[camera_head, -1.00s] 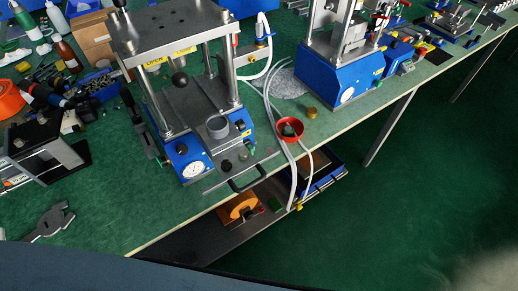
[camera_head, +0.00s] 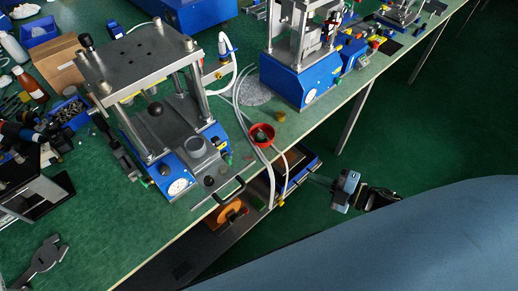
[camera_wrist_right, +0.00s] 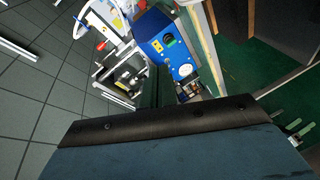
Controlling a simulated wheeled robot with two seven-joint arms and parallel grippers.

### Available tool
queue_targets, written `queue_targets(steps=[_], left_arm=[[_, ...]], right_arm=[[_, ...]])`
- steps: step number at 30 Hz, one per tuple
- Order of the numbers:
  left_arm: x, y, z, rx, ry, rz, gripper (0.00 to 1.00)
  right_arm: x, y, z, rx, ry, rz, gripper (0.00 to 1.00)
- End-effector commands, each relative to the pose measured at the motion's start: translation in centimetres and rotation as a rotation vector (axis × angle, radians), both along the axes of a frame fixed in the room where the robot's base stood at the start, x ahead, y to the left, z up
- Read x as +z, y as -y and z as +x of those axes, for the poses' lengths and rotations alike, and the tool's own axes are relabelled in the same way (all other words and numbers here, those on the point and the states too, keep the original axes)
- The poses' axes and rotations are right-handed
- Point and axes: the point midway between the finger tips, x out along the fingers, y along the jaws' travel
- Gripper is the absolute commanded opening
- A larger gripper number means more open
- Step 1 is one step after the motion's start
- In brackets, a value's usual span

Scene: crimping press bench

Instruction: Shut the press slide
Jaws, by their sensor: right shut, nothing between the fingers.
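The near press (camera_head: 150,110) stands on the green bench, with a steel frame, blue base and round gauge. Its slide (camera_head: 209,182) sticks out at the front toward the bench edge, with a dark bar handle (camera_head: 232,193) at its end. My left gripper is not in view. In the right wrist view a blue press base (camera_wrist_right: 167,44) shows at the top; I cannot tell which press it is.
A second press (camera_head: 300,80) stands farther along the bench. A red bowl (camera_head: 262,134) and pale hoses lie between the presses. An under-bench shelf (camera_head: 180,270) holds an orange item. A grey tool (camera_head: 42,258) lies at lower left.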

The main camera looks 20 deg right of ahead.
Motion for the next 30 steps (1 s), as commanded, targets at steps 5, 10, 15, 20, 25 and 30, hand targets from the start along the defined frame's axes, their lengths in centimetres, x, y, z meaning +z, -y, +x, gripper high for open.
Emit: queue_targets(steps=[5,10,15,20,25,30], left_arm=[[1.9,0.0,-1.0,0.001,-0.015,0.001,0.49],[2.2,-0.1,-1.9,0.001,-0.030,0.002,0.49],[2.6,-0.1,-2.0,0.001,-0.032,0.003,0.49],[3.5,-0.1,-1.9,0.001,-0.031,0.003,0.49],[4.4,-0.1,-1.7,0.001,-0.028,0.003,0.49],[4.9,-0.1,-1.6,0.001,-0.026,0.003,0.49]], right_arm=[[10.0,-3.6,-2.0,0.377,0.303,-0.107,0.00],[12.7,-5.1,-3.3,0.511,0.404,-0.137,0.00],[12.9,-7.0,-2.5,0.518,0.412,-0.137,0.00],[13.0,-10.0,-1.0,0.516,0.412,-0.136,0.00],[13.0,-13.4,0.6,0.513,0.410,-0.136,0.00],[12.8,-14.7,2.8,0.512,0.409,-0.139,0.00]])
